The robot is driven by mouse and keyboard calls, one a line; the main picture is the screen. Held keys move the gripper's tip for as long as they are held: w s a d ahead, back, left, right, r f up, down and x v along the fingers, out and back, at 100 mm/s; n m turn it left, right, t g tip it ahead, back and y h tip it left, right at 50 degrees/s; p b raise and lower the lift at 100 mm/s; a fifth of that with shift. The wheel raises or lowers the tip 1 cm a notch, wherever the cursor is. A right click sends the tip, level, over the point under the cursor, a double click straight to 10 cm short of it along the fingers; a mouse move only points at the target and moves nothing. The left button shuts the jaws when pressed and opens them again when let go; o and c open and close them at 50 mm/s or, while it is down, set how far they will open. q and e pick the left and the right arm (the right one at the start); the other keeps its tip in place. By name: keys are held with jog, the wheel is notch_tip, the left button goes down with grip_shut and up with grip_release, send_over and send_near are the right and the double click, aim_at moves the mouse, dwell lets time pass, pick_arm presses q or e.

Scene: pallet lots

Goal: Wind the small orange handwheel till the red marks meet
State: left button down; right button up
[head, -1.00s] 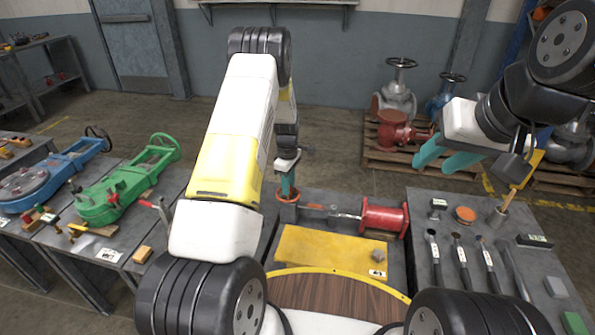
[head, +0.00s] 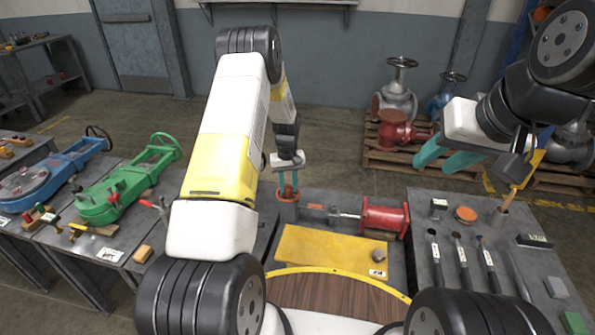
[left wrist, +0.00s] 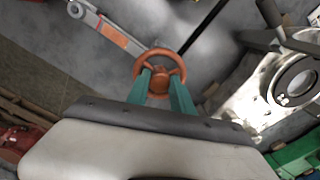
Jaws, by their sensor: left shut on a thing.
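The small orange handwheel (head: 288,200) is at the back left corner of the bench in the head view. In the left wrist view the handwheel (left wrist: 160,53) shows its rim, spokes and round hub. My left gripper (head: 287,191) points down at it, its teal fingers shut on the wheel; in the left wrist view the fingers (left wrist: 160,78) lie on either side of the hub, inside the rim. A grey bar with an orange-red strip (left wrist: 122,39) runs beside the wheel. My right gripper (head: 447,155) is open and empty, raised above the bench's right side.
A red flanged cylinder (head: 384,217) and a yellow plate (head: 325,250) are right of and in front of the wheel. Several tools (head: 460,260) lie on the right bench. A green valve (head: 120,190) stands on the left bench. Red and grey valves sit on a pallet (head: 385,160) behind.

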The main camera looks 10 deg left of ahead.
pick_arm(q)
jog(key=m, duration=0.4)
jog(key=shift+a+m, duration=0.1)
jog(key=shift+m, duration=0.2)
jog(key=m, duration=0.4)
jog(key=shift+w+m, duration=0.1)
jog(key=shift+m, duration=0.2)
jog(key=m, duration=0.4)
jog(key=shift+a+m, duration=0.1)
jog(key=shift+m, duration=0.2)
jog(key=m, duration=0.9)
jog(key=shift+w, duration=0.1)
jog(key=m, duration=0.4)
jog(key=shift+m, duration=0.3)
jog(key=m, duration=0.4)
jog(key=shift+w, duration=0.1)
jog(key=shift+m, duration=2.1)
